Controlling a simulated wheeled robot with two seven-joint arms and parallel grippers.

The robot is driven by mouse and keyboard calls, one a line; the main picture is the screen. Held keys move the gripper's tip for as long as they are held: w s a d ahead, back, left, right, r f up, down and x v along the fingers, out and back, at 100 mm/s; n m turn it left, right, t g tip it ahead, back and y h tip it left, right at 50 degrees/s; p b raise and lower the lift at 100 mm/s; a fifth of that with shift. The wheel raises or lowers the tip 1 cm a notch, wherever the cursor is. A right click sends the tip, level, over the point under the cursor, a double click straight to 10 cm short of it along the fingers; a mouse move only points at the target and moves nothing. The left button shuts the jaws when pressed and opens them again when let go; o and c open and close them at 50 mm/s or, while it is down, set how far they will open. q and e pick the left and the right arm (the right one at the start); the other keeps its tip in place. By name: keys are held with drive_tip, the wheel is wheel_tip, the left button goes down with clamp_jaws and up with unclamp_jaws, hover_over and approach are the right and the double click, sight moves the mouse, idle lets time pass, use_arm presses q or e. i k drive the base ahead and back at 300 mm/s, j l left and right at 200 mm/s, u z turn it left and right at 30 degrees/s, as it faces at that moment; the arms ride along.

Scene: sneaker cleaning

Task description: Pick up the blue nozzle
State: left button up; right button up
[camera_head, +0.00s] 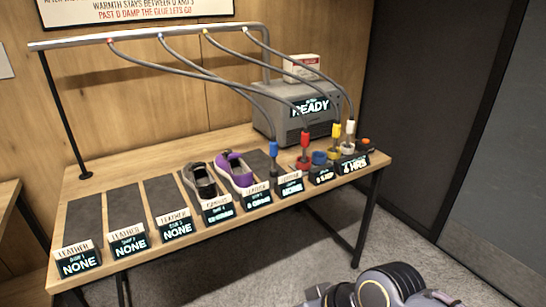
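The blue nozzle (273,149) is upright near the right half of the table, on the end of a grey hose hanging from the overhead rail. It is just right of the purple shoe, behind a small sign reading NONE. Its lower end is partly hard to make out. A blue ring holder (319,158) to its right looks empty. No gripper fingers are visible. Part of my arm shows at the bottom right, apart from the table and the nozzle.
Red (304,139), yellow (336,130) and white (350,128) nozzles stand to the right. A grey machine (270,115) reading READY is behind. A purple shoe (235,170) and a dark shoe (199,181) lie left. Hoses run down from the rail (150,37). Mats at left are bare.

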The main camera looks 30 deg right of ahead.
sight(273, 144)
drive_tip(key=i+l+u, duration=0.35)
drive_tip(key=l, duration=0.6)
drive_tip(key=i+l+u, duration=0.1)
drive_tip(key=l+u, duration=0.25)
drive_tip(key=l, duration=0.6)
drive_tip(key=l+u, duration=0.35)
drive_tip(key=l, duration=0.65)
